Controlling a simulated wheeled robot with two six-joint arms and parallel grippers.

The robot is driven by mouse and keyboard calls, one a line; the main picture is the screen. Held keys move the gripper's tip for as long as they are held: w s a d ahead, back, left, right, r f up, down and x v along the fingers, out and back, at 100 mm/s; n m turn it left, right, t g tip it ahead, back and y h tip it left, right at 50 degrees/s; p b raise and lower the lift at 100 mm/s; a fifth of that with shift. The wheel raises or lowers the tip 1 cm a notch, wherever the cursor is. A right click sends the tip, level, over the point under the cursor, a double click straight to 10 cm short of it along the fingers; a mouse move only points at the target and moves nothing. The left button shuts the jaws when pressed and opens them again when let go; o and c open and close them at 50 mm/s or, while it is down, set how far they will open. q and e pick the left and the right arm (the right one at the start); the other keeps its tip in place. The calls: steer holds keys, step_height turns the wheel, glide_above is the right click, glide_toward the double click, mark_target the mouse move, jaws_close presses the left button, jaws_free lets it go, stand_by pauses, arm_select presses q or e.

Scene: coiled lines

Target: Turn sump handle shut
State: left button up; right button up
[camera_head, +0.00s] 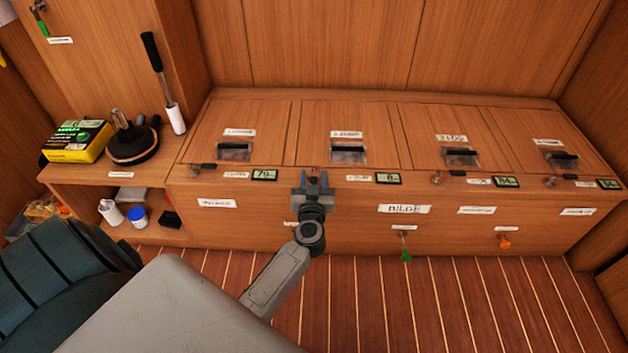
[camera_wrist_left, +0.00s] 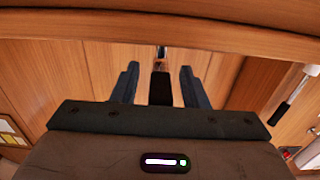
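My left gripper (camera_head: 313,183) is at the front edge of the long wooden locker (camera_head: 255,211), below the second lid from the left. Its two fingers are apart. In the left wrist view a black handle-like piece (camera_wrist_left: 160,88) shows between the fingers, with a visible gap on each side. Its far end meets a small metal part. In the head view the gripper mostly hides this spot. Similar black handles with metal pivots sit along the edge, at the left (camera_head: 208,166) and right (camera_head: 458,173). I cannot read which label says sump. My right gripper is not in view.
Small displays (camera_head: 387,178) and labels line the locker edge. A green-handled valve (camera_head: 405,255) and an orange knob (camera_head: 504,242) stick out of the front. A yellow-black box (camera_head: 77,141) and a black-handled tool (camera_head: 163,85) stand at the left. The striped floor (camera_head: 350,300) in front is clear.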

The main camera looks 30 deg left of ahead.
arm_select(q)
steer(key=shift+w+a, duration=0.1)
steer(key=shift+w, duration=0.1)
jaws_close()
steer(key=shift+r, duration=0.1)
